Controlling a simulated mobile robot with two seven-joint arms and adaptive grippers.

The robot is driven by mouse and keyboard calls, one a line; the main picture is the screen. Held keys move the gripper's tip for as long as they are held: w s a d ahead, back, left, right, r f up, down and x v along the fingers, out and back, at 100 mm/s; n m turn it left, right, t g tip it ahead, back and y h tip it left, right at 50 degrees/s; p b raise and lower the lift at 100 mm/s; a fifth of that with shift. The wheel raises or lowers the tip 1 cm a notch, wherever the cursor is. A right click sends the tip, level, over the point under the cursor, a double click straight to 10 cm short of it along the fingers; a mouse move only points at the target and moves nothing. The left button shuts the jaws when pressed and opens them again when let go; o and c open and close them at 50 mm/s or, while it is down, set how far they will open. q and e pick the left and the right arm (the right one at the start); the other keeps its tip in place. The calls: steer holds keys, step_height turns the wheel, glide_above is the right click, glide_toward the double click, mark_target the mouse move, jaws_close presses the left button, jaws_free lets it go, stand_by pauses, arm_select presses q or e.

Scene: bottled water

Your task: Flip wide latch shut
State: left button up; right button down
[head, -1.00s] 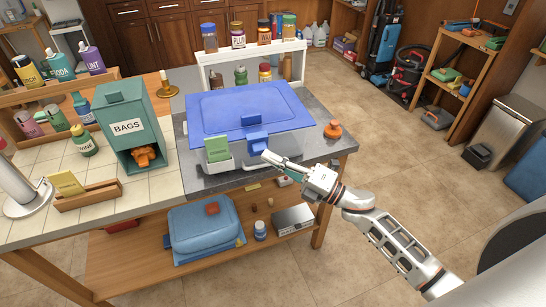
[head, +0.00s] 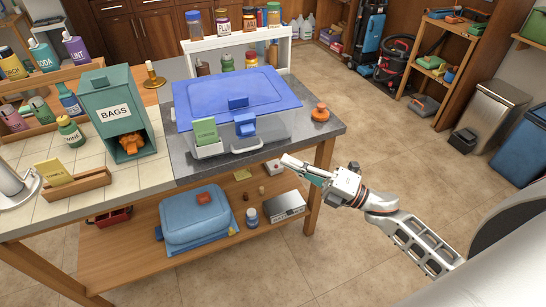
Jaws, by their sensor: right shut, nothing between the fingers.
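A clear bin (head: 268,131) with a blue lid (head: 215,91) stands on the grey worktop. A wide blue latch (head: 245,124) sits at the middle of the bin's front edge, with a smaller blue block-like part (head: 238,102) just behind it on the lid. I cannot tell whether the latch is fully pressed against the bin. My right gripper (head: 287,161) is shut and empty, in front and to the right of the latch, clear of it and near the worktop's front edge. My left gripper is out of view.
A green card in a white holder (head: 206,137) stands left of the latch. An orange knob-like object (head: 320,112) is at the worktop's right corner. A teal BAGS dispenser (head: 116,110) stands further left. Open floor lies to the right.

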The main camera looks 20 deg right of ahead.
steer(key=shift+v, duration=1.25)
steer(key=shift+s+r, duration=0.1)
